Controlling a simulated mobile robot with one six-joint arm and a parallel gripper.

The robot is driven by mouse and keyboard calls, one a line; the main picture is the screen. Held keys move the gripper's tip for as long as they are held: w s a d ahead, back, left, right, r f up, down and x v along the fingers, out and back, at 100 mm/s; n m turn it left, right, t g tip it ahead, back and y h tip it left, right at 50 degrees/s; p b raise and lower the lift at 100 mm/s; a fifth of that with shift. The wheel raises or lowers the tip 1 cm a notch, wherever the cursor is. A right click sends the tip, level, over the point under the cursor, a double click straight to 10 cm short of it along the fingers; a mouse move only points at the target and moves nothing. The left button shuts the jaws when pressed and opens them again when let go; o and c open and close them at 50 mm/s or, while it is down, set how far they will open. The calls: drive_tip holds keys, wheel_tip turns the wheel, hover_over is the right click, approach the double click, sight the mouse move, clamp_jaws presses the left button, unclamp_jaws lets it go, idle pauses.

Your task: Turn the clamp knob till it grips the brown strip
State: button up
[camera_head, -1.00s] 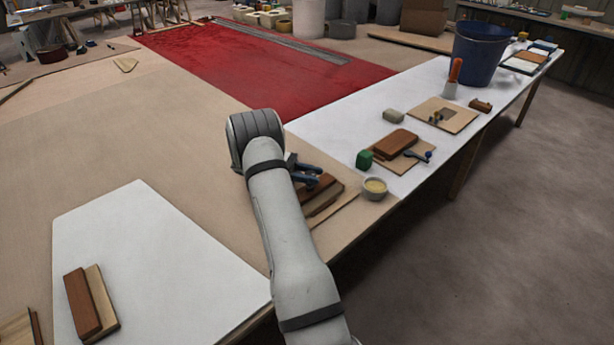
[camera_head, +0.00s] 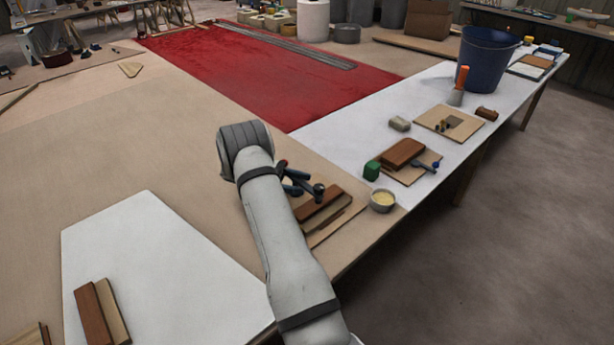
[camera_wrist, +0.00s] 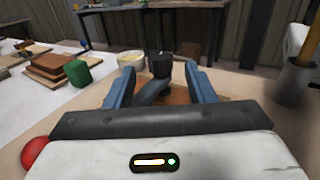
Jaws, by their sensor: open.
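My gripper (camera_wrist: 159,74) is open, with its two blue fingers on either side of a dark round clamp knob (camera_wrist: 160,63) in the wrist view. I cannot tell whether they touch it. A dark grey bar (camera_wrist: 150,92) lies below the knob. In the head view my gripper (camera_head: 299,184) is at the near table, partly hidden by my arm, with the dark knob (camera_head: 319,189) beside it. The clamp's hold on the strip is hidden.
A red ball (camera_wrist: 36,154) shows close at left in the wrist view. A blue bucket (camera_head: 486,58) is farther back.

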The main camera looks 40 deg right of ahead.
drive_tip(key=shift+w+a+p, duration=0.45)
drive_tip(key=shift+w, duration=0.15)
drive_tip(key=shift+s, duration=0.1)
